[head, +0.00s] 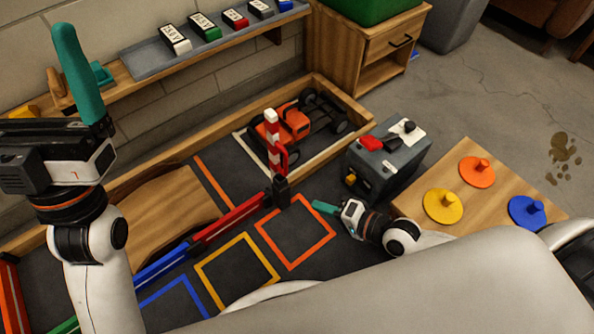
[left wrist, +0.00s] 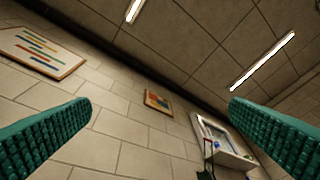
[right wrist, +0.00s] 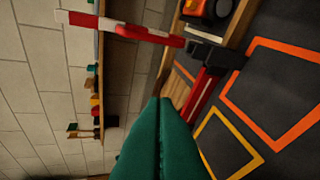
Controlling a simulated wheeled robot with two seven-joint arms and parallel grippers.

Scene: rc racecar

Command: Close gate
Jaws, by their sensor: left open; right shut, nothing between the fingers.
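The gate is a red and white striped arm (head: 272,135) standing upright on a dark post (head: 281,193). In the right wrist view the striped arm (right wrist: 105,24) runs left from the dark post (right wrist: 208,52), as that picture is turned sideways. My right gripper (head: 325,207) is shut and empty, low to the right of the post and apart from it. Its teal fingers (right wrist: 162,105) fill the bottom middle of the right wrist view. My left gripper (head: 85,75) is raised at the far left, open and empty. Its fingers (left wrist: 160,110) point toward the wall and ceiling.
An orange and black car (head: 290,122) stands behind the gate inside the wooden-edged track. A grey box with buttons (head: 386,165) stands right of the gate, close to my right gripper. A wooden board with coloured knobbed discs (head: 480,205) is further right. Low red rails (head: 230,218) run left from the post.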

